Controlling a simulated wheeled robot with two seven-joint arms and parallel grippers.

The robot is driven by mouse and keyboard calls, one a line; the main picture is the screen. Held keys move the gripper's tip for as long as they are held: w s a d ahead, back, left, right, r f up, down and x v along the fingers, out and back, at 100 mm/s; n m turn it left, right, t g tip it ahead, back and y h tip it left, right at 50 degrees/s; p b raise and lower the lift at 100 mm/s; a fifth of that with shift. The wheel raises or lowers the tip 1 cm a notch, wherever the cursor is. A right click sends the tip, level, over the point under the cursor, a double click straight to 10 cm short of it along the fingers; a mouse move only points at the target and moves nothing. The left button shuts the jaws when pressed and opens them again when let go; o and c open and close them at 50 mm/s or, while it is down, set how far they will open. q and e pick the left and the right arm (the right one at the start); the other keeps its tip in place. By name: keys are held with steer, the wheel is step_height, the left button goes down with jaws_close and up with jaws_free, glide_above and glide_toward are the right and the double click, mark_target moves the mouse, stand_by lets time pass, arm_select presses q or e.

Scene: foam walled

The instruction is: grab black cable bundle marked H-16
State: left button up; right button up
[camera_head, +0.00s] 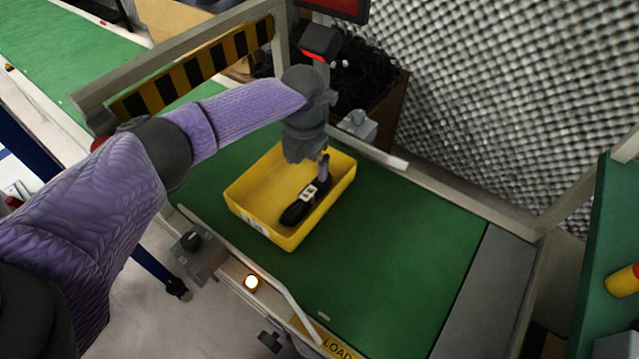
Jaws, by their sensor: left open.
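A black cable bundle (296,212) with a white label lies in a yellow bin (332,198) on the green conveyor. The label's print is too small to read for certain. My left gripper (322,170) hangs above the bin, pointing down over its far part, with a finger close to the upper end of the bundle. The jaws are open, and part of them is hidden by the wrist. I cannot tell whether the finger touches the bundle. My right gripper is not in view.
The green conveyor (400,255) is clear to the right of the bin. Metal rails (470,205) run along its sides. A black-and-yellow striped bar (190,72) crosses behind my left arm. A box of dark cables (365,75) stands behind, before a foam wall (480,90).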

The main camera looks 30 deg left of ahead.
mark_target(307, 192)
arm_select(q)
steer(key=shift+w+f, duration=0.2)
steer(key=shift+f, duration=0.35)
steer(key=f+b, duration=0.4)
steer(key=f, duration=0.2)
steer(key=shift+s+f, duration=0.1)
steer(key=shift+s, duration=0.1)
step_height(307, 192, down, 3)
steer(key=shift+r+b, duration=0.2)
steer(key=shift+b, duration=0.65)
jaws_close()
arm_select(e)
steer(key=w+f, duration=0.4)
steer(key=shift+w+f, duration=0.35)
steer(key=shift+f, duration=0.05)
